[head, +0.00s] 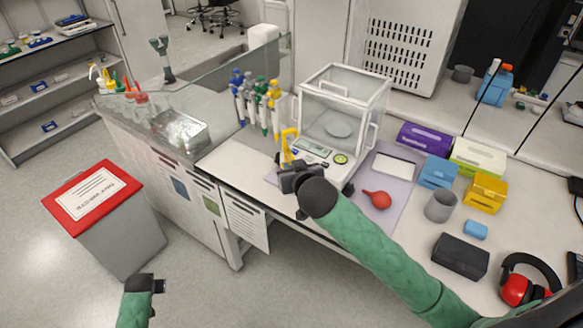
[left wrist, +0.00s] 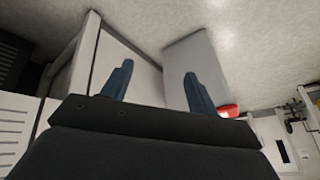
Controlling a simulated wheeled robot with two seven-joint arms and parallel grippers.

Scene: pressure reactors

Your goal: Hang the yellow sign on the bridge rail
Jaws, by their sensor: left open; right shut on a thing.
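A yellow piece (head: 288,146), which looks like the sign, stands up from my right gripper (head: 286,166) in the head view. That gripper is shut on its lower part, at the bench's front edge, just left of the glass balance. The yellow piece is small and seen nearly edge-on, so its face cannot be read. I cannot single out the bridge rail in either view. My left gripper (head: 158,285) is low over the floor, in front of the bin. In the left wrist view its two fingers (left wrist: 158,86) are apart with nothing between them.
A glass-walled balance (head: 345,105) stands right beside my right gripper. Several pipettes (head: 258,105) hang in a rack behind it. A clear glass panel (head: 225,75) rises at the back left. A red-lidded grey bin (head: 120,240) stands on the floor. A red bulb (head: 377,199) lies on the mat.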

